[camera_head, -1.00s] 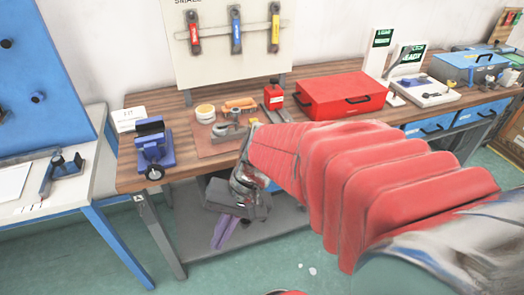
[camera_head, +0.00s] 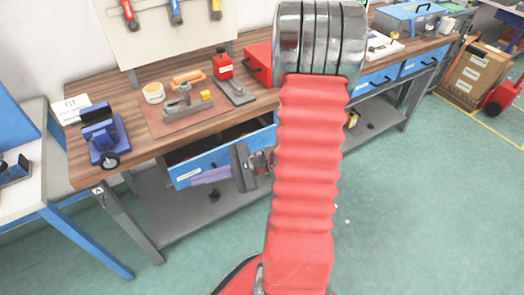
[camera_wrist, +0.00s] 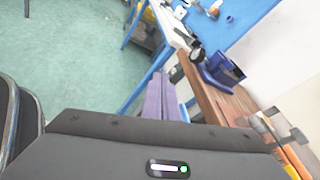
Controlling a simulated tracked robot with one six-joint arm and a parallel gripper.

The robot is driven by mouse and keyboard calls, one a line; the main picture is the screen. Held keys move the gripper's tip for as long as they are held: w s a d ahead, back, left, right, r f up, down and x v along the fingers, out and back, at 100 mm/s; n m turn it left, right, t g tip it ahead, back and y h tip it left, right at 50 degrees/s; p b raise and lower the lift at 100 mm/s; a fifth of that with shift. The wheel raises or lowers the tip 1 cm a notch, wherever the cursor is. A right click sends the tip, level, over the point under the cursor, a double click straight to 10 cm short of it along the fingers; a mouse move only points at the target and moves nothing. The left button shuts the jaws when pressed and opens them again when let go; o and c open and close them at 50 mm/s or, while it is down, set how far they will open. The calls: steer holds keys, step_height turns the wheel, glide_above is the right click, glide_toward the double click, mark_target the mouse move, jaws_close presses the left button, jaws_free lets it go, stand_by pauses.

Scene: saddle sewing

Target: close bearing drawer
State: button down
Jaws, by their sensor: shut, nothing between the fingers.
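A blue drawer (camera_head: 190,170) with a small white label stands pulled out under the left part of the workbench in the head view. Its dark inside shows between its front and the bench edge. The label is too small to read. My gripper (camera_head: 196,180) is in front of the drawer's front, its purple fingers together, empty and pointing left along it. I cannot tell whether they touch it. In the wrist view the purple fingers (camera_wrist: 160,84) lie side by side near the bench edge. The drawer is not clearly seen there.
The wooden workbench (camera_head: 140,135) holds a blue vise (camera_head: 100,138), a brown mat with tools and a red box (camera_head: 259,62). Two other blue drawers (camera_head: 376,80) at the right look shut. A grey shelf (camera_head: 180,215) lies below. Green floor is clear in front.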

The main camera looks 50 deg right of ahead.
mark_target(258, 146)
steer(key=s+d+f+m+t+h, duration=0.1)
steer(key=d+f+m+t+h, duration=0.35)
steer(key=d, duration=0.25)
steer(key=d+f+m+t+h, duration=0.35)
steer(key=d+m, duration=0.25)
steer(key=d, duration=0.2)
steer(key=s+d+f+m+h, duration=0.8)
steer(key=d+h, duration=0.1)
steer(key=d, duration=0.1)
steer(key=shift+d+f+m, duration=0.3)
steer(key=shift+m, duration=0.05)
steer(key=shift+x, duration=6.95)
steer(key=shift+d, duration=0.1)
